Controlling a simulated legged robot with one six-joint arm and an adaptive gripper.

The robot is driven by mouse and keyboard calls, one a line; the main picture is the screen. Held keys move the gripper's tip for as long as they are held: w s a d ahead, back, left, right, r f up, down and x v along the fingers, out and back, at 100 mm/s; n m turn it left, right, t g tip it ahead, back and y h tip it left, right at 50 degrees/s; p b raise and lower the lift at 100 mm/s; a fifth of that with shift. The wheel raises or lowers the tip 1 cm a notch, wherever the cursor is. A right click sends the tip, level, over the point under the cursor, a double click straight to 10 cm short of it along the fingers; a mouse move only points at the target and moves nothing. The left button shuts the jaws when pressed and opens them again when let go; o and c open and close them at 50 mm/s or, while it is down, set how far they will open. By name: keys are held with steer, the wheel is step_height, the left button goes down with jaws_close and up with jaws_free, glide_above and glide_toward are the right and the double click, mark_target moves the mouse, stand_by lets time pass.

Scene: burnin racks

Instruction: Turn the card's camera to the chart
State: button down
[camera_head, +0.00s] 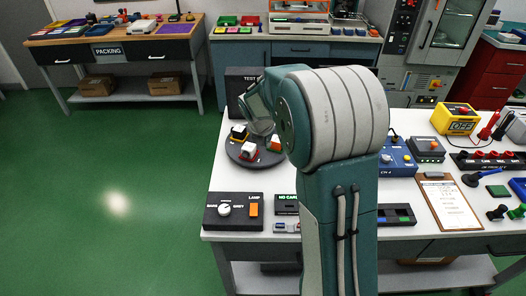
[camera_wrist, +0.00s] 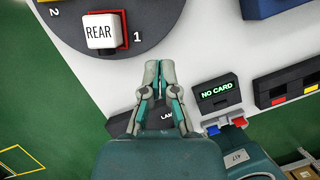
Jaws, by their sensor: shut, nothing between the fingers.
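My gripper (camera_wrist: 159,66) is shut and empty, its fingertips over the white table in the wrist view. In the head view my arm hides it. A dark round turntable (camera_head: 240,156) carries small blocks, one white and orange (camera_head: 274,144) and one white, black and yellow (camera_head: 239,133). The wrist view shows a white block marked REAR (camera_wrist: 100,31) on a red base near the number 1, apart from my fingers. A dark panel marked TEST (camera_head: 244,82) stands behind the turntable, partly hidden. I cannot make out the chart or which part is the card's camera.
A dark box with a knob and an orange LAMP switch (camera_head: 233,211) sits at the table's front left; my gripper partly covers it in the wrist view. A NO CARD display (camera_wrist: 216,92) is beside it. A clipboard (camera_head: 447,205) and several instruments fill the right.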

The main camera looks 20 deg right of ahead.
mark_target(275, 154)
steer(key=x, duration=0.6)
steer(key=s+a+x, duration=0.1)
steer(key=x, duration=0.2)
steer(key=shift+s+d+f, duration=0.1)
steer(key=shift+f, duration=0.35)
steer(key=shift+w+d+f, duration=0.2)
steer(key=shift+w+d, duration=0.9)
steer(key=shift+w, duration=0.1)
steer(key=shift+w+d, duration=0.3)
steer(key=shift+d, duration=0.3)
steer(key=shift+w+d, duration=0.4)
steer(key=shift+d, duration=0.4)
steer(key=shift+w+d, duration=0.35)
steer(key=shift+d, duration=0.45)
steer(key=shift+a+r, duration=0.1)
steer(key=shift+r, duration=0.05)
